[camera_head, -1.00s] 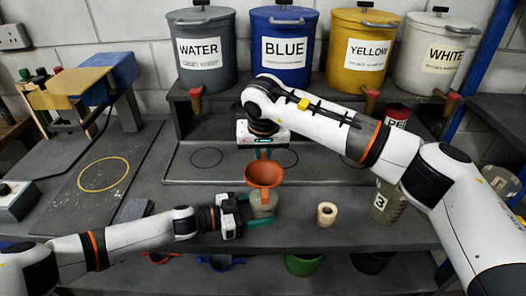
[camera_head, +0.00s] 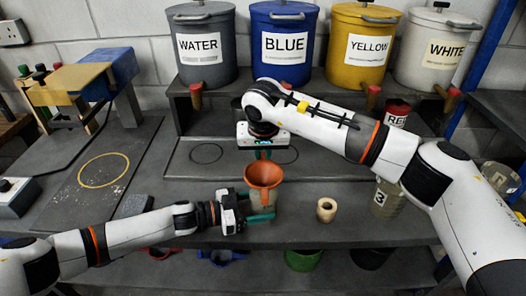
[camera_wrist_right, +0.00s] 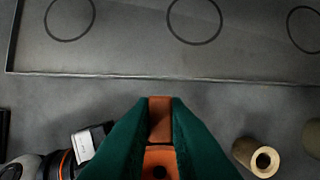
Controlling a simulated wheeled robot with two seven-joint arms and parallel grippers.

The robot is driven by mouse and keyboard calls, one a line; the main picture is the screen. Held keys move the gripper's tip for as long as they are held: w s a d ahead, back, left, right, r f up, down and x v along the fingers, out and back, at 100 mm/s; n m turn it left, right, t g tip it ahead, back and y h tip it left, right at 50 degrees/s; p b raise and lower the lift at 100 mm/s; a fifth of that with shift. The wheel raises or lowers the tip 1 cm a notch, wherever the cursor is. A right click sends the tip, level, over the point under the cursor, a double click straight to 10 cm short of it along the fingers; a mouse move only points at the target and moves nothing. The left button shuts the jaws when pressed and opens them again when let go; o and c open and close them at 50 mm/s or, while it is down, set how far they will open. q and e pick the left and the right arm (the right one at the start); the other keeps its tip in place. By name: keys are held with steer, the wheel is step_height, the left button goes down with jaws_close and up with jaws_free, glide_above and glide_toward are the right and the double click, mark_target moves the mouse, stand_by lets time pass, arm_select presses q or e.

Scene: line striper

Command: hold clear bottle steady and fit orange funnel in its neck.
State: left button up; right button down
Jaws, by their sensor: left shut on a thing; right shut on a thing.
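The orange funnel (camera_head: 263,174) is upright over the clear bottle (camera_head: 262,204), in the middle of the head view. My right gripper (camera_head: 264,154) is shut on the funnel's rim tab from above and behind. In the right wrist view, its green fingers (camera_wrist_right: 159,115) pinch the orange tab (camera_wrist_right: 160,121). My left gripper (camera_head: 262,215) is shut around the bottle from the left. The funnel's bowl hides the bottle's neck. An orange tint shows in the bottle below the bowl; how deep the spout sits I cannot tell.
A beige ring-shaped roll (camera_head: 326,210) stands right of the bottle. A container marked 3 (camera_head: 384,198) is farther right, below my right arm. Lidded paint drums, one of them blue (camera_head: 284,50), line the back shelf. The bench's front edge (camera_head: 330,243) is close.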

steer(key=c, duration=1.3)
jaws_free()
steer(key=shift+v, duration=4)
arm_select(q)
steer(key=o, duration=0.8)
steer(key=shift+o, duration=0.2)
